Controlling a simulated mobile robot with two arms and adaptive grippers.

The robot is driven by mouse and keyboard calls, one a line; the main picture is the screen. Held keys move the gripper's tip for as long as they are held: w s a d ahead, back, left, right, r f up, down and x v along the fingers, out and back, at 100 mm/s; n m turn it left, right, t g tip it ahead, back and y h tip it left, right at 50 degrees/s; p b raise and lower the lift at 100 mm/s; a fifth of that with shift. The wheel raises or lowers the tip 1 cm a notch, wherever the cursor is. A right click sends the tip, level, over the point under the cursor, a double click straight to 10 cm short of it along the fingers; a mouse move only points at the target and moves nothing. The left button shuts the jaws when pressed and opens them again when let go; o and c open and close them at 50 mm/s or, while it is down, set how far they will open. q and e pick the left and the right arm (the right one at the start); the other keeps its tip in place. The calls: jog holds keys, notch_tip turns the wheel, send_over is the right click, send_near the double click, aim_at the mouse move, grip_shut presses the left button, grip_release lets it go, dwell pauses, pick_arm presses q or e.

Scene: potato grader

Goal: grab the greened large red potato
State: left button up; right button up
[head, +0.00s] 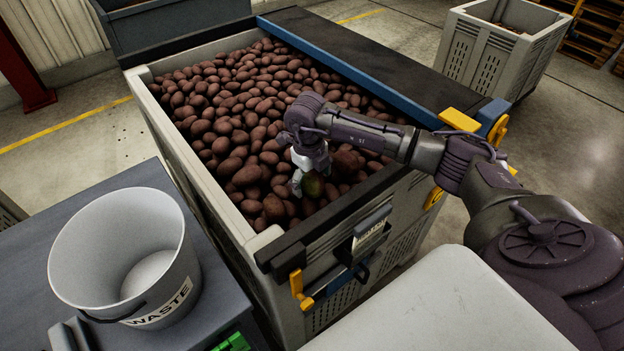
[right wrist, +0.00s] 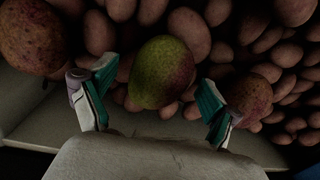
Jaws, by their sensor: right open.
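The greened large red potato (right wrist: 160,72) lies among the other potatoes, green over much of its skin with a reddish right side. In the head view it shows as a greenish patch (head: 313,185) just below my right gripper (head: 304,183). In the right wrist view my right gripper (right wrist: 152,108) is open, with one teal-padded finger on each side of the potato and a gap to it on both sides. The fingers do not appear to touch it. My left gripper is not in view.
A large grey crate (head: 215,215) full of red potatoes (head: 240,110) surrounds the spot, its near wall close to the gripper. A white bucket marked WASTE (head: 180,300) stands on a dark table (head: 215,335) at left. A dark conveyor (head: 400,60) runs behind the crate.

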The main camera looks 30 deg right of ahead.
jog(key=shift+f, duration=0.55)
jog(key=c, duration=1.4)
jog(key=shift+o, duration=0.2)
jog(key=shift+r, duration=0.15)
